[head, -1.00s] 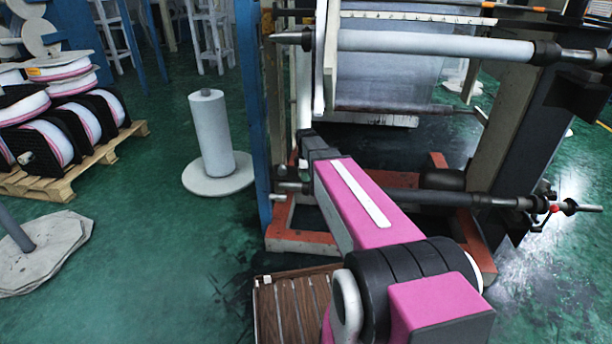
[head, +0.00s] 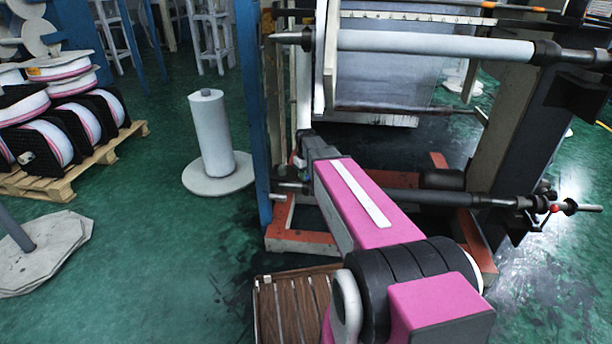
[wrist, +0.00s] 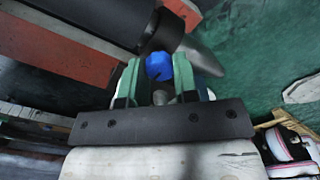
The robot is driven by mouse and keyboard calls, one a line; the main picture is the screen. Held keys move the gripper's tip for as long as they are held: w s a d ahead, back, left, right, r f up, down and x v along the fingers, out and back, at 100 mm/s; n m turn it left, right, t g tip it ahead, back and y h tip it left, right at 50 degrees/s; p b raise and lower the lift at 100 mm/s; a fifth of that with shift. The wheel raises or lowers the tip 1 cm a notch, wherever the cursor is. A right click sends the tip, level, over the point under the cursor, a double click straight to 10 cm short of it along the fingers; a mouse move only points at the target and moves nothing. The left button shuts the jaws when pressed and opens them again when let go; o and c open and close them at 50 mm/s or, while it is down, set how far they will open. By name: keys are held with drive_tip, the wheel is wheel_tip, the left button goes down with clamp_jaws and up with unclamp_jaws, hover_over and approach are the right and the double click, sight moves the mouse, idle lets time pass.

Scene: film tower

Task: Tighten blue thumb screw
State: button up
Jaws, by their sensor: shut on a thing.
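The blue thumb screw (wrist: 159,66) shows in the wrist view, beside a dark collar on a grey shaft (wrist: 205,59). My gripper (wrist: 160,78) has its two green fingers on either side of the screw and is shut on it. In the head view my pink arm reaches toward the left end of the lower shaft (head: 440,197). There the arm's end hides the screw, and the fingers cannot be made out.
An orange-red base frame (head: 290,240) lies below the shaft. A blue post (head: 254,100) stands close left of my arm's end. A white roll on a round base (head: 212,135) stands farther left. A slatted wooden platform (head: 290,310) lies in front.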

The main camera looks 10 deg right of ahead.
drive_tip(key=shift+m, duration=1.1)
drive_tip(key=o, duration=1)
drive_tip(key=shift+c, duration=0.2)
drive_tip(key=shift+r, duration=0.1)
wheel_tip(320, 180, up, 11)
drive_tip(key=shift+f, duration=0.2)
drive_tip(key=s+f+m, duration=0.1)
drive_tip(key=s+f, duration=0.4)
drive_tip(key=s, duration=0.5)
drive_tip(key=s+f+m, duration=0.1)
drive_tip(key=s+f, duration=0.5)
drive_tip(key=s, duration=0.5)
drive_tip(key=shift+s+f+m, duration=0.2)
drive_tip(key=shift+f+m, duration=0.05)
drive_tip(key=shift+m, duration=0.15)
